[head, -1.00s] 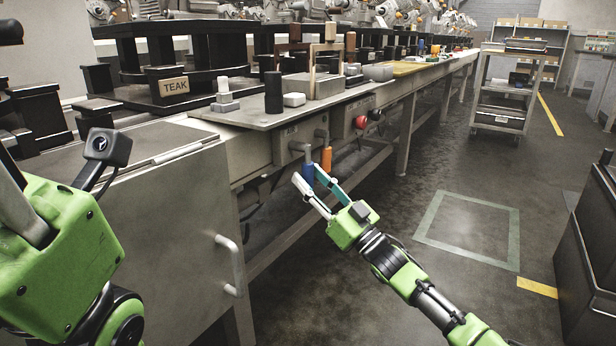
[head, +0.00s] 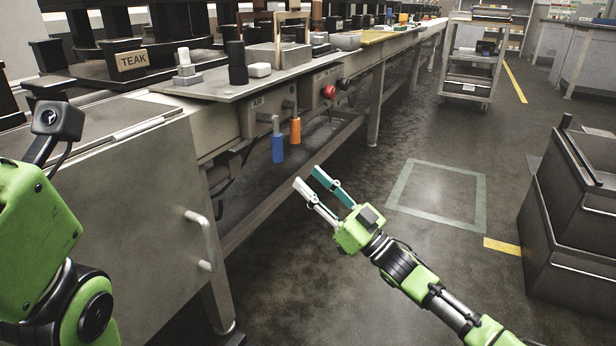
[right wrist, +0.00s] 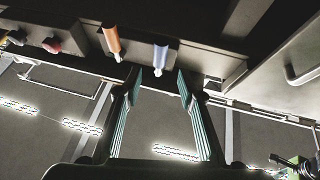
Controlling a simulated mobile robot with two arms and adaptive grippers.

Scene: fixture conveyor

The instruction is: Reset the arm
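My right gripper (head: 308,182) is open and empty in the head view, over the floor in front of the conveyor bench. Its two fingers are apart, with teal inner pads. In the right wrist view the fingers (right wrist: 158,88) stand apart with nothing between them. A blue handle (head: 278,148) and an orange handle (head: 295,131) hang under the bench edge, beyond the gripper and apart from it. They also show in the right wrist view, as blue (right wrist: 161,56) and orange (right wrist: 112,40). My left arm shows at the left edge; its fingers are out of view.
A metal cabinet with a handle (head: 201,240) stands at left. Dark bins (head: 575,215) stand at right. A cart (head: 472,60) stands farther back. The taped floor square (head: 438,192) is empty.

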